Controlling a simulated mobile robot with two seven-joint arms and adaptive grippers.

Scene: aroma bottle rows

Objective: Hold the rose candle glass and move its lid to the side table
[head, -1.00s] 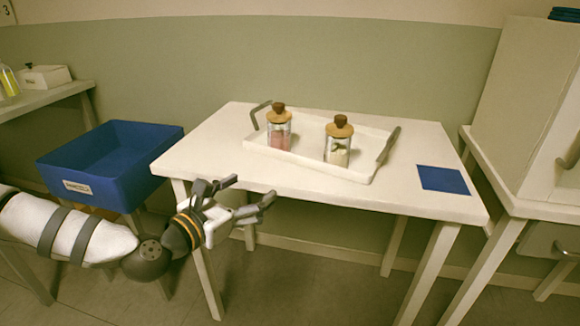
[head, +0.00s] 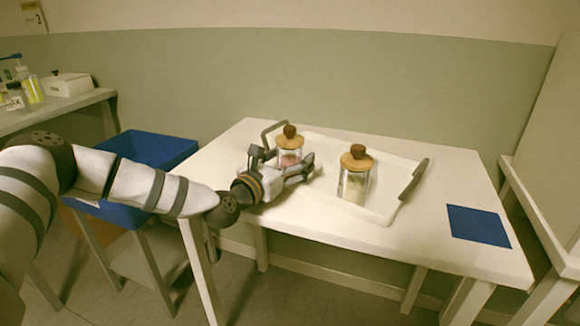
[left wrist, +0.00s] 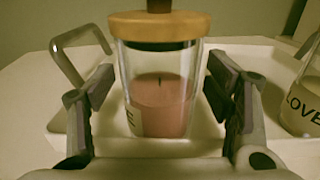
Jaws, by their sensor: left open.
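The rose candle glass (left wrist: 162,105) is a clear jar with pink wax and a dark wick, standing upright on the white tray. Its wooden lid (left wrist: 158,27) with a dark knob sits on top; the lid also shows in the head view (head: 289,141). My left gripper (head: 281,161) is open, with one finger on each side of the glass; in the left wrist view its fingers (left wrist: 160,95) flank the glass, and small gaps seem to show. In the head view the gripper hides part of the glass. My right gripper is not in view.
A second lidded jar with pale contents (head: 354,178) stands to the right on the tray (head: 385,212), which has raised handles. A blue square mat (head: 478,226) lies at the table's right. A blue bin (head: 150,147) stands left of the table. The table front (head: 400,255) is clear.

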